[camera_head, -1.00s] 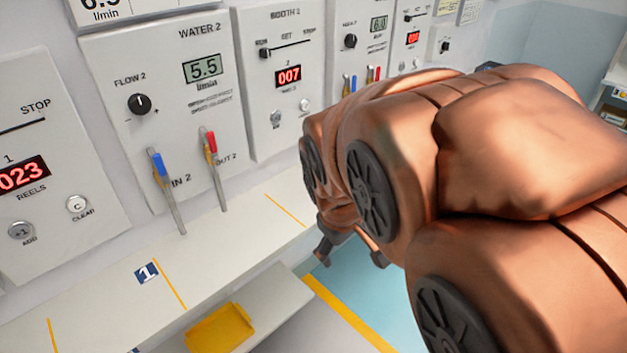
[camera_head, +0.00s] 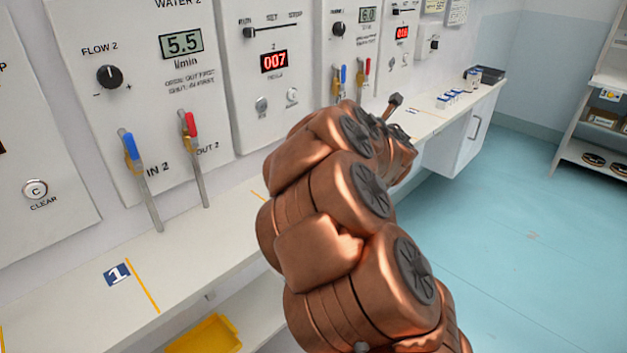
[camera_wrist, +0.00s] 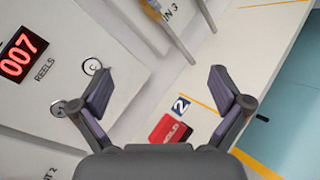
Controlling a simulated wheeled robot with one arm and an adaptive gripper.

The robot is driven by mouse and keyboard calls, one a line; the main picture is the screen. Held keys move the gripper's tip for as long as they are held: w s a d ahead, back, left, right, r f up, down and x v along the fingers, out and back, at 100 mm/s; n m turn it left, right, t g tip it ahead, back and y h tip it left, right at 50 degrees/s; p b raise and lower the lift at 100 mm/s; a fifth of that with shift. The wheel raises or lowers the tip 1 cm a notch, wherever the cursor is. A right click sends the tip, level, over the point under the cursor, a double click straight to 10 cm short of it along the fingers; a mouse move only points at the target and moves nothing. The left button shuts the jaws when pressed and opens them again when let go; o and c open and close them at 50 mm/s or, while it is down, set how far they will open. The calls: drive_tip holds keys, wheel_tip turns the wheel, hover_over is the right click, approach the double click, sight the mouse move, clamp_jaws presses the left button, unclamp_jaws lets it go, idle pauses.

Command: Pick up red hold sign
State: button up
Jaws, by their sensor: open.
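The red hold sign (camera_wrist: 170,131) shows in the wrist view as a small red piece with pale lettering, on the white ledge beside the blue "2" marker (camera_wrist: 181,105). My gripper (camera_wrist: 160,88) is open and empty, with its two dark fingers spread apart. The sign appears between the fingers, close to the palm's edge in the picture, and apart from them. In the head view my arm covers the part of the ledge around station 2, and I cannot see the sign there.
Wall panels with knobs, displays and valve levers (camera_head: 140,165) stand along the ledge (camera_head: 190,235). A yellow tray (camera_head: 208,335) sits on the lower shelf. Small boxes (camera_head: 450,97) lie at the ledge's far end. The blue floor (camera_head: 500,240) on the right is clear.

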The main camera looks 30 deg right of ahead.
drive_tip(key=a+f+n+y+b, duration=0.1)
drive_tip(key=a+f+n+y, duration=0.1)
drive_tip(key=f+n+y, duration=0.1)
drive_tip(key=w+a+f+n+t+y+b, duration=0.1)
drive_tip(key=f+n+y+b, duration=0.1)
drive_tip(key=f+n, duration=0.4)
drive_tip(key=a+f+n+t+y+b, duration=0.1)
drive_tip(key=a+f+n+y, duration=0.1)
drive_tip(key=f+n+y, duration=0.3)
drive_tip(key=shift+w+a+f+b, duration=0.1)
drive_tip(key=shift+w+a+b, duration=0.05)
drive_tip(key=shift+a+b, duration=0.15)
drive_tip(key=shift+a+f+y, duration=0.15)
drive_tip(key=shift+a+y, duration=0.05)
drive_tip(key=shift+y, duration=0.2)
drive_tip(key=shift+w+a+n, duration=0.2)
drive_tip(key=shift+w+a, duration=0.05)
drive_tip(key=shift+w, duration=0.25)
drive_tip(key=shift+w+a+n, duration=0.2)
drive_tip(key=shift+w, duration=0.25)
drive_tip(key=shift+p+x, duration=0.7)
drive_tip(key=shift+x, duration=2.05)
drive_tip(key=shift+f, duration=0.2)
drive_tip(key=c, duration=1.2)
drive_tip(key=shift+r, duration=0.1)
drive_tip(key=shift+c, duration=0.2)
